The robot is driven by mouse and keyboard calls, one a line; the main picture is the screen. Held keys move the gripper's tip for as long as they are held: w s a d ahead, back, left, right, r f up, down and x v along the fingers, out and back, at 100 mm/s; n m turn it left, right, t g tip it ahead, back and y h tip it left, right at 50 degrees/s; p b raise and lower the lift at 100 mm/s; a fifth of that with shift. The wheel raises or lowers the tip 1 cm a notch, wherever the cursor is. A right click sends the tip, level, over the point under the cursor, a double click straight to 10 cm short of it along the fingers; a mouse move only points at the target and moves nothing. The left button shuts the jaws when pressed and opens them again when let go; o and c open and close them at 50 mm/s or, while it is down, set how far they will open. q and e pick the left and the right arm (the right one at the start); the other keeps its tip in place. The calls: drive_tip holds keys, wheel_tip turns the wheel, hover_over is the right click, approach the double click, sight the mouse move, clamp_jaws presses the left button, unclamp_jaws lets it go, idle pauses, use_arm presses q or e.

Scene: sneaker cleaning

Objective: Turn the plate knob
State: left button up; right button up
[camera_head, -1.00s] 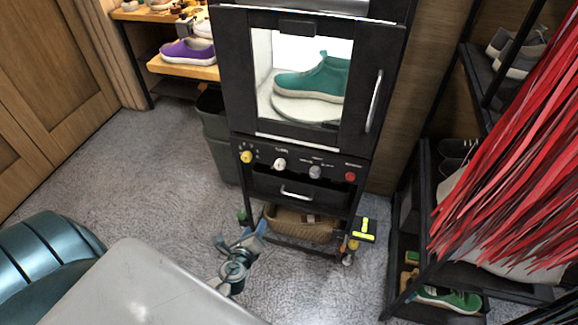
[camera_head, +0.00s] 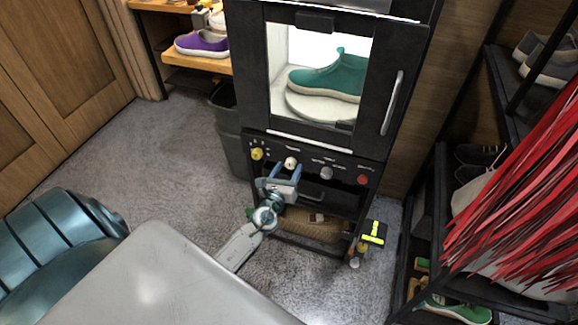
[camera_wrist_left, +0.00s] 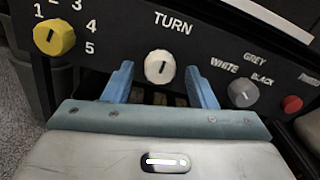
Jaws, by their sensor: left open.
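The plate knob is the white knob under the word TURN on the black panel; it shows in the left wrist view (camera_wrist_left: 159,67) and in the head view (camera_head: 290,163). My left gripper (camera_wrist_left: 160,85) is open, with its two blue fingers pointing at the panel, one on each side just below the white knob. A gap shows between the fingers and the knob. In the head view the left gripper (camera_head: 283,172) is in front of the panel, just below the knob. My right gripper is in neither view.
A yellow numbered knob (camera_wrist_left: 54,37) is left of the white knob. A grey knob (camera_wrist_left: 243,92) and a red button (camera_wrist_left: 291,104) are to the right. Above, a green shoe (camera_head: 330,76) rests on a round plate (camera_head: 310,108) behind the cabinet window.

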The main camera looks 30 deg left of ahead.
use_arm(q)
drive_tip(key=shift+w+a, duration=0.2)
drive_tip(key=shift+w, duration=0.45)
drive_tip(key=c, duration=1)
